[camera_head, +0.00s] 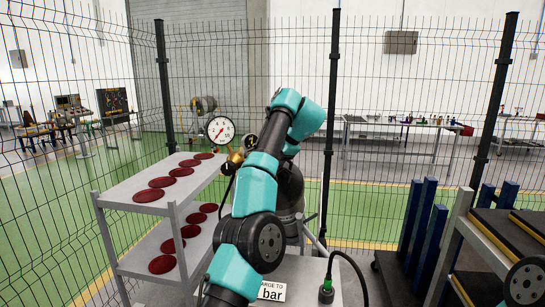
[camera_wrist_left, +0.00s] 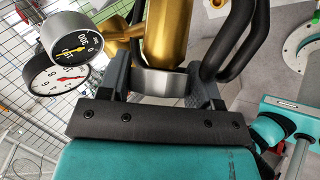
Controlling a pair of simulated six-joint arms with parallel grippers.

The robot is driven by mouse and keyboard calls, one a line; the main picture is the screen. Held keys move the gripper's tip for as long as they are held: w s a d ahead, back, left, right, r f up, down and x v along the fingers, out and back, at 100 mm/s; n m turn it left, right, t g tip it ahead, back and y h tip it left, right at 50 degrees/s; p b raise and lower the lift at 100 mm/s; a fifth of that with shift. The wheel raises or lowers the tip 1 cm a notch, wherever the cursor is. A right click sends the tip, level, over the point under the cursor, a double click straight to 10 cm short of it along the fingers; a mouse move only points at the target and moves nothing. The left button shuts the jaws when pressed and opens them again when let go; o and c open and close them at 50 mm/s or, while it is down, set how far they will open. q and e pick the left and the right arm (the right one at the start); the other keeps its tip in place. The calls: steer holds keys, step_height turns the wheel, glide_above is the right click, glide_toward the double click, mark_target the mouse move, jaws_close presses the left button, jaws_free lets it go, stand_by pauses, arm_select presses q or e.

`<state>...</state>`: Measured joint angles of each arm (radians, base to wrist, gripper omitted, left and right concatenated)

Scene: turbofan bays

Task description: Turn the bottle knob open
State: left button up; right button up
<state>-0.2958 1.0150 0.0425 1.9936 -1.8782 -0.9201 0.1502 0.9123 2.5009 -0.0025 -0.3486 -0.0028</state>
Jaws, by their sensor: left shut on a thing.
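The dark gas bottle (camera_head: 290,190) stands upright behind my left arm in the head view, partly hidden by it. Its brass valve (camera_head: 237,157) and a white dial gauge (camera_head: 220,130) show left of the arm. In the left wrist view my left gripper (camera_wrist_left: 165,76) has its fingers on both sides of a silver ribbed knob (camera_wrist_left: 166,82), shut on it. The brass valve body (camera_wrist_left: 168,35) rises just beyond the knob. In the head view the arm hides the gripper and knob. My right gripper is not in view.
Two gauges (camera_wrist_left: 76,43) sit close left of the fingers, and a black hose (camera_wrist_left: 236,40) curves close right. A grey shelf rack (camera_head: 150,190) with dark red discs stands left of the bottle. A wire fence (camera_head: 390,140) runs behind. A cart with blue uprights (camera_head: 420,225) stands right.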

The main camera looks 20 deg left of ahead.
arm_select(q)
steer(key=shift+a, duration=0.1)
steer(key=o, duration=0.9)
steer(key=shift+s, duration=0.1)
steer(key=shift+r, duration=0.1)
